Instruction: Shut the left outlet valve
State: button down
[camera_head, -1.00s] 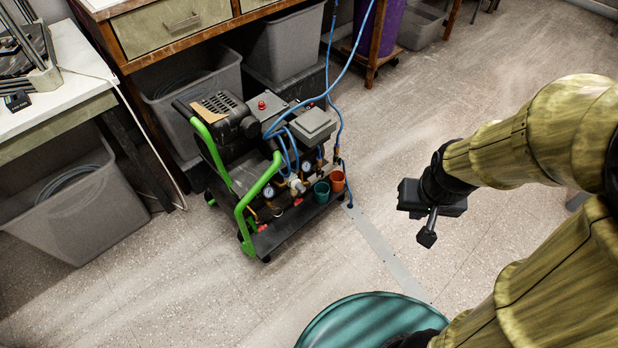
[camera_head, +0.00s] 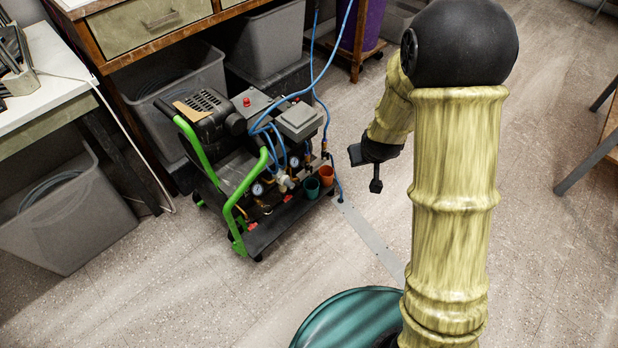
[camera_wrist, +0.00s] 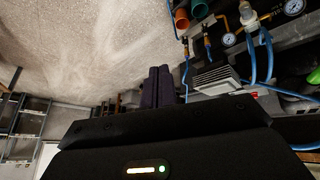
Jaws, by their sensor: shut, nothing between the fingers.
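The air compressor (camera_head: 212,125), with green tube handles, stands on the floor left of my arm. Its front has gauges (camera_head: 258,188), brass fittings and blue hoses (camera_head: 282,150). The wrist view shows a gauge (camera_wrist: 293,7) and two hose fittings (camera_wrist: 207,43) near the cups. I cannot tell which fitting is the left outlet valve, or its handle position. My gripper (camera_head: 376,187) is right of the compressor, apart from it, pointing down in the head view. Its dark fingers (camera_wrist: 158,84) are shut and empty in the wrist view.
An orange cup (camera_head: 327,175) and a green cup (camera_head: 311,187) sit at the compressor's front right corner. A teal round object (camera_head: 345,318) is at the bottom. Grey bins (camera_head: 62,218) stand left and behind under benches.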

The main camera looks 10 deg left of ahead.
jog(key=w+a+f+n+t+h+b, duration=0.1)
jog(key=w+a+f+n+t, duration=0.3)
jog(key=w+f, duration=0.5)
jog(key=n+t+y+b, duration=0.3)
jog(key=n+t, duration=0.5)
jog(key=n, duration=0.4)
send_near(312, 170)
jog(key=s, duration=0.2)
jog(key=s+a, duration=0.1)
jog(key=shift+r, duration=0.3)
jog(key=w+b, duration=0.1)
jog(key=w, duration=0.2)
jog(key=w+b, duration=0.1)
jog(key=w, duration=0.1)
jog(key=w+a+b, duration=0.1)
jog(key=w+b, duration=0.1)
jog(key=w, duration=0.1)
jog(key=shift+w+f, duration=0.15)
jog(key=shift+w, duration=0.75)
